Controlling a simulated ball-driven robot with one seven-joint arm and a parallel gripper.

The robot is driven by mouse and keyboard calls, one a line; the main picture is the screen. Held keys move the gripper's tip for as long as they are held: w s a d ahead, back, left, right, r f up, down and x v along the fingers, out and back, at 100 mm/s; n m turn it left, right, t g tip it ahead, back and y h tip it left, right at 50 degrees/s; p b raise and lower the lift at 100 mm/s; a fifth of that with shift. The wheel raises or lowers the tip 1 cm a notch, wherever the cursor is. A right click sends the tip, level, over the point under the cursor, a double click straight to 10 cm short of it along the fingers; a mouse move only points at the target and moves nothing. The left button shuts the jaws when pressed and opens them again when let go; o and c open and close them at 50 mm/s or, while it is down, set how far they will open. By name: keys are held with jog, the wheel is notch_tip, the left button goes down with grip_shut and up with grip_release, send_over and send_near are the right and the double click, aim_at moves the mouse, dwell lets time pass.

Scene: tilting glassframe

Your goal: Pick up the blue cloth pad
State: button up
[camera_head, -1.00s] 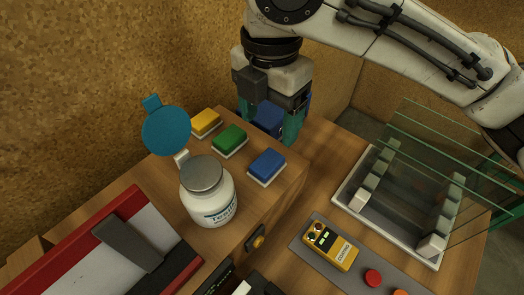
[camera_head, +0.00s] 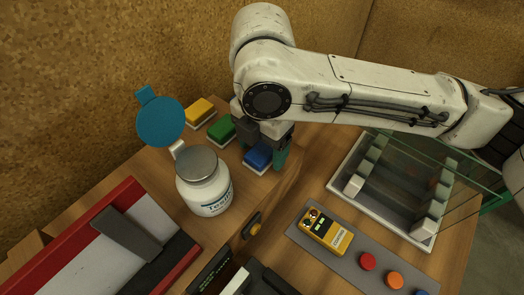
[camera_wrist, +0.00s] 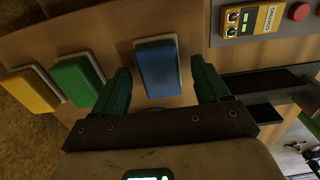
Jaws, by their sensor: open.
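The blue cloth pad (camera_head: 258,157) sits on a white base on the wooden cabinet top, at the right end of a row of pads. It also shows in the wrist view (camera_wrist: 158,67), upper centre. My gripper (camera_head: 264,153) is above and around the pad, with its fingers pointing down. In the wrist view the green fingers (camera_wrist: 161,66) are apart, one on each side of the pad, with a gap on both sides. The gripper is open and empty. My arm and gripper hide part of the pad's far side in the head view.
A green pad (camera_head: 222,128) and a yellow pad (camera_head: 200,110) lie left of the blue one. A white jar (camera_head: 204,185) with a grey lid stands close in front. A glass-sided frame (camera_head: 345,187) and a yellow device (camera_head: 325,232) are to the right.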

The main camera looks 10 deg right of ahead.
jog(key=shift+c, duration=0.3)
jog(key=c, duration=1.1)
jog(key=shift+r, duration=0.15)
jog(key=shift+r, duration=0.25)
notch_tip(320, 180, up, 2)
jog(key=shift+r+b, duration=0.1)
jog(key=shift+b, duration=0.2)
jog(key=s+d+r, duration=0.1)
jog(key=s+r, duration=0.2)
jog(key=s, duration=0.1)
jog(key=s+d+r, duration=0.1)
jog(key=s+r, duration=0.2)
jog(key=s, duration=0.2)
jog(key=s+d+r, duration=0.1)
jog(key=s+r, duration=0.3)
jog(key=shift+s+d, duration=0.25)
jog(key=shift+d, duration=0.1)
